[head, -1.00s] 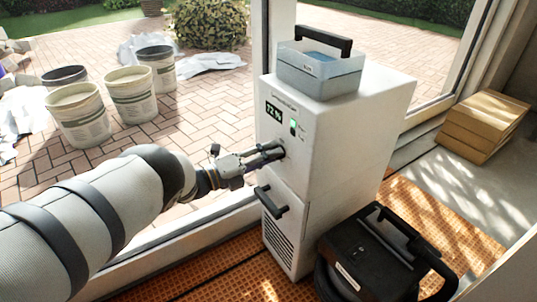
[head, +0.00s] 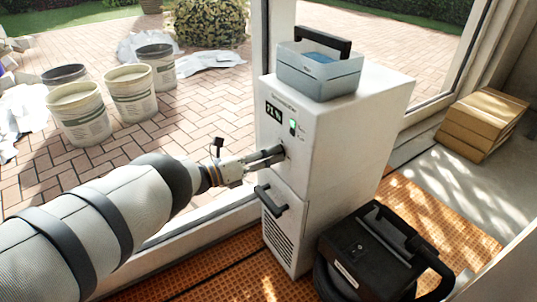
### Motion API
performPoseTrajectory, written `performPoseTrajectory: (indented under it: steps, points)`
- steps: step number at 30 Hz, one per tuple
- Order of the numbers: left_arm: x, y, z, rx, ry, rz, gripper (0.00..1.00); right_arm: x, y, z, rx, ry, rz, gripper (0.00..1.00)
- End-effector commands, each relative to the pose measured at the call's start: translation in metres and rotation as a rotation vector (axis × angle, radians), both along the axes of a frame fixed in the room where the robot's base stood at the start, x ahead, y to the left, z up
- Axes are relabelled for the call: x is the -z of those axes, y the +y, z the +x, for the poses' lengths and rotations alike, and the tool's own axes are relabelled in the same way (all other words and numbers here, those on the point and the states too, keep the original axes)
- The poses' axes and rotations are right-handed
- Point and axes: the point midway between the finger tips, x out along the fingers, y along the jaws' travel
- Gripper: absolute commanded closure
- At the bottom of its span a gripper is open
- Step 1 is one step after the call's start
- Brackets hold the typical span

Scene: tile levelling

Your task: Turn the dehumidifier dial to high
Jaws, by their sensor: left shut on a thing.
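The white dehumidifier (head: 345,140) stands upright by the window frame. Its front has a small dark display (head: 273,112) with pale digits and a green-lit indicator (head: 292,126) beside it. My left gripper (head: 279,153) reaches in from the left and is shut on the dial on the front panel, below the display. The fingers cover most of the dial, so its pointer setting cannot be read. My right gripper is not in view.
A grey tank with a black handle (head: 319,70) sits on top of the dehumidifier. A dark handle (head: 271,201) sticks out below the dial. A black case (head: 372,250) stands at the front right. Tan boxes (head: 483,124) are stacked at right. Buckets (head: 78,115) stand outside.

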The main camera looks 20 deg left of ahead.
Motion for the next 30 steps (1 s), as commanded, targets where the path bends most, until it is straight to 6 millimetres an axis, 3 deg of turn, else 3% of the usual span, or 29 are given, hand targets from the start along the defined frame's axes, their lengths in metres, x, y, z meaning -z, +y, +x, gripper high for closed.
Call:
performPoseTrajectory:
  steps: [14,15,18,26,30]
  points:
    - [-0.003,0.002,0.002,-0.006,-0.014,0.01,0.96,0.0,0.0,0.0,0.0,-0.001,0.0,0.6]
    - [-0.003,0.002,0.002,-0.006,-0.014,0.01,0.66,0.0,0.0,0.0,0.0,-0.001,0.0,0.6]
    - [-0.003,0.002,0.001,-0.005,-0.014,0.01,0.48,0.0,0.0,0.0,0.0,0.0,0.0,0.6]
    - [-0.001,0.001,0.0,-0.002,-0.011,0.01,0.48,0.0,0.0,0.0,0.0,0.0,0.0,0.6]
    - [0.0,0.013,-0.012,-0.005,-0.008,0.012,0.48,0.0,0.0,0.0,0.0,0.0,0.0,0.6]
